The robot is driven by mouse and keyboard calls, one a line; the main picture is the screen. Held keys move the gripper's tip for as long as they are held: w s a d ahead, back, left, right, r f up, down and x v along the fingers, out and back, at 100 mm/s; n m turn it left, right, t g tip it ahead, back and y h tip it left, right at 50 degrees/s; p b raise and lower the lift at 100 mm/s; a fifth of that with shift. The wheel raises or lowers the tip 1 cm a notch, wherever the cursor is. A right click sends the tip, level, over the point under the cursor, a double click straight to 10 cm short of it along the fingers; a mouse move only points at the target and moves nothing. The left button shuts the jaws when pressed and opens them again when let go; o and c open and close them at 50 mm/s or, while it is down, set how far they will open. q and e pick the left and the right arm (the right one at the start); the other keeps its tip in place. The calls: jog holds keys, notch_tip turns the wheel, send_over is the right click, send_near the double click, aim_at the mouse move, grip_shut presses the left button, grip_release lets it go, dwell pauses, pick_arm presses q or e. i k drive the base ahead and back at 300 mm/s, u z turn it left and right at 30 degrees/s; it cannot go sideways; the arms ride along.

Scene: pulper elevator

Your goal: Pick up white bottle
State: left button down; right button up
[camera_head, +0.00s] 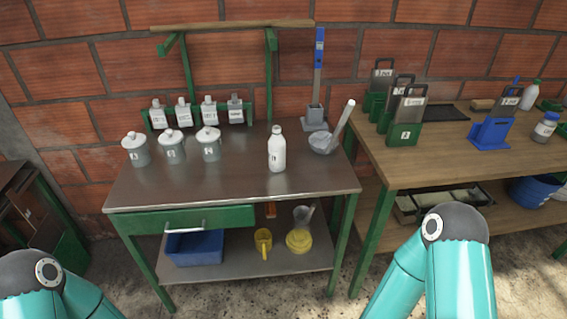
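A white bottle (277,152) with a white cap and a small dark label stands upright on the metal-topped table (235,190), right of its middle. Nothing touches it. Only the upper links of my two teal arms show, at the bottom left and bottom right corners. Both of my grippers are outside the picture, so their place relative to the bottle is hidden.
Left of the bottle stand several lidded grey jars (172,148), with a rack of small bottles (209,111) behind. A mortar (323,142) with a pestle is to the right. A wooden table (450,160) adjoins. The metal table's front is clear.

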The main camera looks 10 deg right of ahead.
aim_at(276, 143)
jog(key=k, duration=1.05)
jog(key=u, duration=0.45)
jog(key=i, duration=1.75)
jog(key=z, duration=0.55)
